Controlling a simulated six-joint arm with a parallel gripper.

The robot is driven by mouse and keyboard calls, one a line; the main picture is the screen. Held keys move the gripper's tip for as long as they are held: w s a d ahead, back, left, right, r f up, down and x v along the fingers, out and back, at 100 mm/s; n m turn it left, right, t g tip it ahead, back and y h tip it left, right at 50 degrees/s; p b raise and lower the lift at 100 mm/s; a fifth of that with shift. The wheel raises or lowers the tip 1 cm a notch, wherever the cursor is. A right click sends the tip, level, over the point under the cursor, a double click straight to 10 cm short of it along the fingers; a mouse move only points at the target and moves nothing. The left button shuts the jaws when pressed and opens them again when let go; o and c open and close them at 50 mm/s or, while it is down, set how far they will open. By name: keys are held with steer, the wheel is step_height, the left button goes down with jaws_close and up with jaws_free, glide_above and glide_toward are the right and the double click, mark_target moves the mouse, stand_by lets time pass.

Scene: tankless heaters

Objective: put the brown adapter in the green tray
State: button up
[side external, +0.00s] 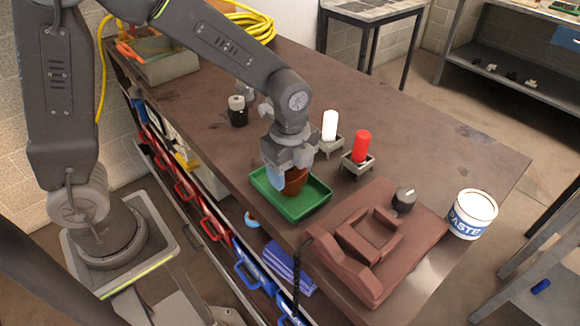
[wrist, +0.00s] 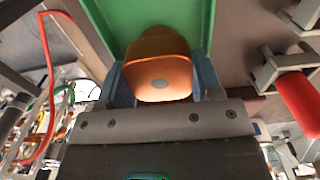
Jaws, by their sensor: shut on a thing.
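The brown adapter (side external: 295,182) is between the fingers of my gripper (side external: 283,180) in the side external view. In the wrist view the adapter (wrist: 158,66) looks orange-brown and rounded, with my gripper's (wrist: 160,85) blue-grey fingers shut on its two sides. The green tray (side external: 312,208) is on the brown bench below. The adapter is over the tray's inside, near its upper part; I cannot tell whether it touches the tray floor. The tray (wrist: 110,20) also fills the top middle of the wrist view, beyond the adapter.
A red cylinder (side external: 361,146) and a white cylinder (side external: 329,125) stand in grey holders right of the tray. A brown fixture (side external: 370,285) with a black knob (side external: 403,199) is in front, beside a paste tub (side external: 472,214). A black-and-grey part (side external: 237,111) stands behind left.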

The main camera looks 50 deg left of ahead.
steer(key=o, duration=1.3)
steer(key=shift+f, duration=0.1)
step_height(320, 180, up, 13)
steer(key=s+a+n+t, duration=0.2)
steer(key=s+n, duration=0.4)
steer(key=n, duration=0.3)
steer(key=s+a+r+n+t, duration=0.1)
steer(key=s+a+n+t, duration=0.2)
steer(key=s+a+n, duration=0.2)
steer(key=s+n, duration=0.2)
steer(key=n, duration=0.2)
steer(key=shift+a+r+t, duration=0.3)
